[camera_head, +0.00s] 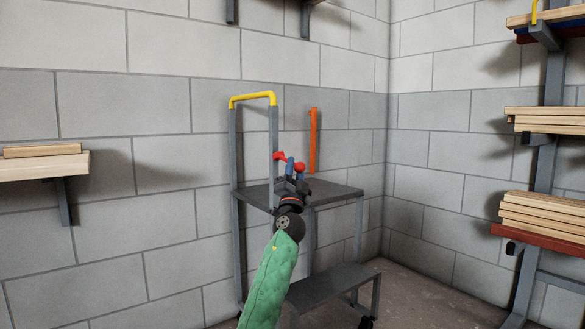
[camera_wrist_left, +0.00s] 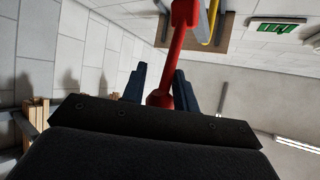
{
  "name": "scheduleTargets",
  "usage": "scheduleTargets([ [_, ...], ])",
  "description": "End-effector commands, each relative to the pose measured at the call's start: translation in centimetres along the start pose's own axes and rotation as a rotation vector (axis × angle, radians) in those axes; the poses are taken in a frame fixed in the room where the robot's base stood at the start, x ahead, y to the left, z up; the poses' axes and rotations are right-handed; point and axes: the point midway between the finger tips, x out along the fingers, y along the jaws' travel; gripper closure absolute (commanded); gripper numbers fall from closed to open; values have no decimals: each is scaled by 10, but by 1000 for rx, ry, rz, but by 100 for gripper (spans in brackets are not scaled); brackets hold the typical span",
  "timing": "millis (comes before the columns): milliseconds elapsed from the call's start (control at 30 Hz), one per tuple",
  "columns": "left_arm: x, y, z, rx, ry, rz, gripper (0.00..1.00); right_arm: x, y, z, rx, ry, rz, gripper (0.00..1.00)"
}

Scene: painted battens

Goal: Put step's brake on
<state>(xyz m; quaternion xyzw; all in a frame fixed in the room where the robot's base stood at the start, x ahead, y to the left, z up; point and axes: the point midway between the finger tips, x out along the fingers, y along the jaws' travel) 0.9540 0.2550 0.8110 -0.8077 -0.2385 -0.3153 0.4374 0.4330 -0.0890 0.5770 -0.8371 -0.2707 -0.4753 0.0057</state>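The step (camera_head: 340,190) is a grey metal frame with a dark platform, a lower tread (camera_head: 335,284) and a yellow top rail (camera_head: 252,97). A red lever (camera_head: 299,168) with a rounded end sticks out from its near upright post, just above the platform. My left gripper (camera_head: 290,167) is at this lever, its blue fingers on either side of it. In the left wrist view, the red lever (camera_wrist_left: 178,55) runs between the two dark fingers, with a gap showing on its left, so the gripper looks open around it. My right gripper is out of view.
An upright orange bar (camera_head: 313,140) stands behind the platform. A rack at right holds timber battens (camera_head: 545,215). A wall shelf (camera_head: 45,166) at left carries a batten. Block walls stand close behind the step; floor is bare at front right.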

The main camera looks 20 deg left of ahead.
Motion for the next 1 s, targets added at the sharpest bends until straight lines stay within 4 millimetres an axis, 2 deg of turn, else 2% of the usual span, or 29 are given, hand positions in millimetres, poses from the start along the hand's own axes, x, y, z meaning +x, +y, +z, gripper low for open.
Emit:
scheduleTargets([
  [33, -3, 5, -3, -2, 6, 7, 68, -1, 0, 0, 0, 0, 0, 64],
  [100, -2, 4, -4, -1, 6, 5, 56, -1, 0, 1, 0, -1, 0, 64],
  [667, 0, -3, -2, 3, 4, -5, 56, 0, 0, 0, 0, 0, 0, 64],
  [867, -15, -3, -2, 1, 2, -4, 56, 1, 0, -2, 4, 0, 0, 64],
  [1000, -34, -2, -3, 1, 4, -3, 56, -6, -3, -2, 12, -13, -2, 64],
])
